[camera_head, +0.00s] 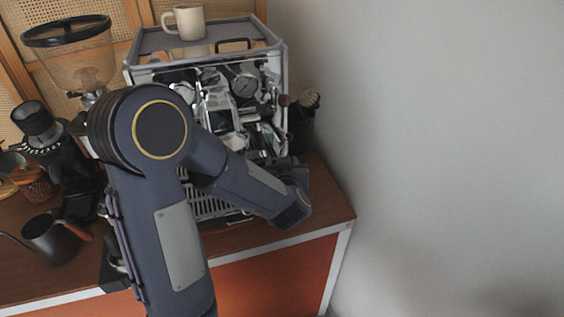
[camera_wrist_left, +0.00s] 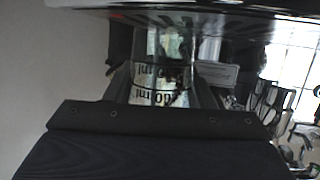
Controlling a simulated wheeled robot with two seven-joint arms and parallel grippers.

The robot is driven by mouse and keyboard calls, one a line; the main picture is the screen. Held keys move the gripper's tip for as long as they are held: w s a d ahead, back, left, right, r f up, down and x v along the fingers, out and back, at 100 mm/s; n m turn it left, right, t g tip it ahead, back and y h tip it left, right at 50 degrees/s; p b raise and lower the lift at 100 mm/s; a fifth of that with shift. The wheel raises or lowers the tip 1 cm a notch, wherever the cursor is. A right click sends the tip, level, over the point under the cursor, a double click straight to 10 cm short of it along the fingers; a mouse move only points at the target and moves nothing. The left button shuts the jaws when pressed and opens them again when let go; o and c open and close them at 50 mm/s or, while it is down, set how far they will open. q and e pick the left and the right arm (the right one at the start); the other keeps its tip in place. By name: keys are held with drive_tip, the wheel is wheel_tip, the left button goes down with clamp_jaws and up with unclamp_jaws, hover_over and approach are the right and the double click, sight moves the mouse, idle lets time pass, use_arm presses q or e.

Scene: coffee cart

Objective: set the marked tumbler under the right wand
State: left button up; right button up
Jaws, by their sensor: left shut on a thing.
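The marked tumbler (camera_wrist_left: 160,92) is a clear, shiny vessel with dark ml markings. In the left wrist view it sits between the two fingers of my left gripper (camera_wrist_left: 166,85), which is shut on it. The markings appear upside down in that view. In the head view my left arm reaches across the front of the espresso machine (camera_head: 276,70), its wrist near the machine's lower right corner. The fingers and tumbler are hidden there. I cannot clearly pick out the right wand among the shiny parts. My right gripper is in neither view.
A cream mug (camera_head: 190,22) stands on the machine. A grinder with a clear hopper (camera_head: 78,62), a smaller black grinder (camera_head: 62,150) and a dark pitcher (camera_head: 50,240) are at the left. A dark container (camera_head: 301,128) stands right of the machine. Bare counter (camera_head: 325,205) lies at the right.

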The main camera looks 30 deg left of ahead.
use_arm(q)
drive_tip(key=o, duration=1.1)
drive_tip(key=shift+s, duration=0.1)
drive_tip(key=v, duration=0.7)
drive_tip(key=shift+s+d+r, duration=0.15)
drive_tip(key=shift+s+d, duration=0.05)
drive_tip(key=shift+d, duration=0.05)
